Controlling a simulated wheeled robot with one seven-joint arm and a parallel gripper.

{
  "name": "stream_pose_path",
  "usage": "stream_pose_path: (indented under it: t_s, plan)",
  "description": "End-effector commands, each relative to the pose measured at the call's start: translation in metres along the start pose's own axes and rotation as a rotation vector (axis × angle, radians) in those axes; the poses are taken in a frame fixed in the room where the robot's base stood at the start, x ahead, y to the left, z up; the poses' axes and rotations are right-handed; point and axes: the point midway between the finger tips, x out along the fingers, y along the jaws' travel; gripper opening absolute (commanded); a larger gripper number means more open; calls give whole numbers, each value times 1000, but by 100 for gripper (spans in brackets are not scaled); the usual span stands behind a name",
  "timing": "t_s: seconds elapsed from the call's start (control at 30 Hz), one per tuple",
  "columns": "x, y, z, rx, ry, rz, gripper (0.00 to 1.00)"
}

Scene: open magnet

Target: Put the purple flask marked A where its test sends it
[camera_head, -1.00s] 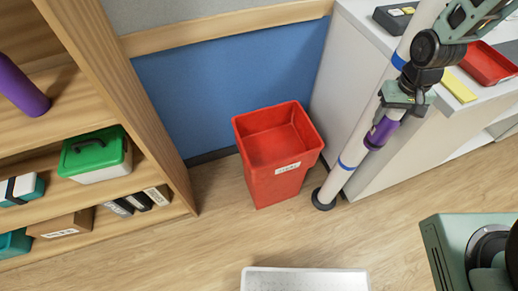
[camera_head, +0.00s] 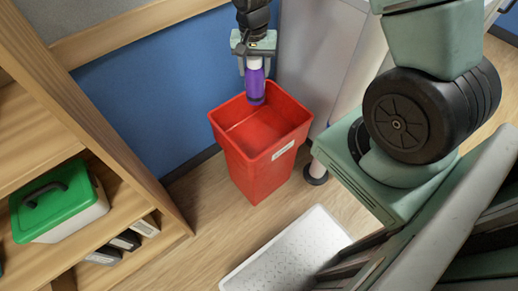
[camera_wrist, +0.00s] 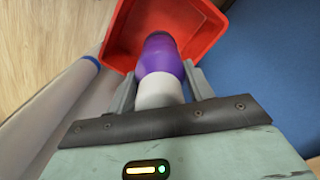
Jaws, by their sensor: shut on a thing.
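The purple flask (camera_head: 255,85) has a white end and hangs from my gripper (camera_head: 254,65), which is shut on that white end. The flask is over the red bin (camera_head: 262,172), its purple end pointing down at the bin's open mouth. In the wrist view the flask (camera_wrist: 162,58) sits between the fingers of my gripper (camera_wrist: 160,88), with the red bin (camera_wrist: 208,28) beyond it. The bin carries a white label on its front, too small to read. No letter A shows on the flask from these sides.
A wooden shelf (camera_head: 95,110) at the left holds a green-lidded box (camera_head: 55,205) and several dark binders. A white tray (camera_head: 285,255) lies on the floor in front of the bin. A blue wall panel (camera_head: 160,95) is behind. A pale post stands right of the bin.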

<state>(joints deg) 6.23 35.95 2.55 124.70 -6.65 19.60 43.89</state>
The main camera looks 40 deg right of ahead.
Motion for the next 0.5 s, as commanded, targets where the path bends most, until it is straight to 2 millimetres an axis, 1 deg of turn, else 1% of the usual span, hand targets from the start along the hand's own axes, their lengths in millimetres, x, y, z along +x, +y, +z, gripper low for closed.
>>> stream_pose_path:
  t_s: [0.03,0.4,0.5]
  plan:
    - [28,1,-3,57,2,-1,1]
    - [120,8,-19,504,-2,-5,1]
    - [140,10,-23,610,-4,-6,1]
